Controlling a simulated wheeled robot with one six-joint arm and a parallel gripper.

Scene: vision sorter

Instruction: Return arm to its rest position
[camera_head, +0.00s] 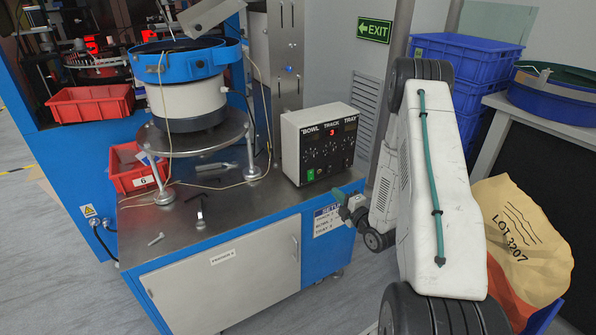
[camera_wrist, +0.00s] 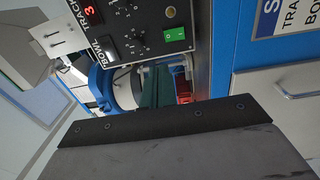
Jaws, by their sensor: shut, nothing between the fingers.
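My arm (camera_head: 435,180) rises in white links on the right side of the head view. My gripper (camera_head: 340,197) is small there, at the front right corner of the bench, just below and right of the control box (camera_head: 320,143). It appears empty, with its fingers together. In the wrist view my gripper (camera_wrist: 155,88) shows as dark green fingers beyond the dark plate of its body. The control box (camera_wrist: 135,35) fills the top of the wrist view, with its red digit and green switch.
Blue crates (camera_head: 465,60) are stacked behind my arm. An orange and tan sack (camera_head: 520,235) stands close on its right. Grey floor lies in front.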

